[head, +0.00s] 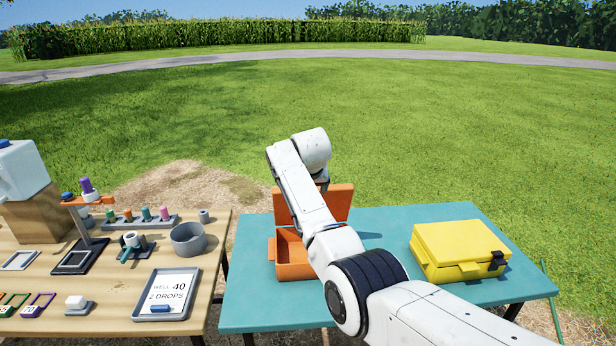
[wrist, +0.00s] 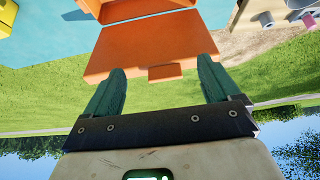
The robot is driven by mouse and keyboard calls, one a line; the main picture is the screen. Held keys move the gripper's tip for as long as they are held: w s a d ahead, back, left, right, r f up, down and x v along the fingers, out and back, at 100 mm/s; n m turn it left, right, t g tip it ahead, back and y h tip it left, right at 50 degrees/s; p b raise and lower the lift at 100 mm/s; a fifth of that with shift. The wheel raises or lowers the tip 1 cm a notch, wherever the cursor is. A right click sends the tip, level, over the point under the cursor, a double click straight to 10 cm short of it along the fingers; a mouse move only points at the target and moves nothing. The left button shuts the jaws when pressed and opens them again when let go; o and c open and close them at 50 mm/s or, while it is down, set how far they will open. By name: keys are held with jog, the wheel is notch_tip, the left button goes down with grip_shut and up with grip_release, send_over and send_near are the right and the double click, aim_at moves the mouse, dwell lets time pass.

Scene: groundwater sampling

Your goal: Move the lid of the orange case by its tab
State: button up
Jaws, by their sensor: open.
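The orange case (head: 294,268) stands open on the teal table, with its lid (head: 341,202) raised at the back. My arm hides part of the case and lid in the head view. In the wrist view the lid (wrist: 150,45) fills the upper middle, with its small tab (wrist: 166,72) on the edge nearest me. My gripper (wrist: 163,66) is open, with one green finger on each side of the tab. The fingers look apart from the tab; whether either touches the lid I cannot tell. In the head view my gripper is mostly hidden behind my arm.
A shut yellow case (head: 458,248) stands right on the teal table (head: 250,312). A wooden table (head: 120,312) at left holds a grey bowl (head: 188,238), a sign tray (head: 167,294), a vial rack (head: 140,222) and a stand. Grass lies behind the tables.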

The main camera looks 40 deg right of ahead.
jog(key=v, duration=0.7)
jog(key=shift+r+b, duration=0.25)
jog(key=shift+b, duration=0.1)
jog(key=shift+s, duration=0.1)
jog(key=shift+c, duration=0.2)
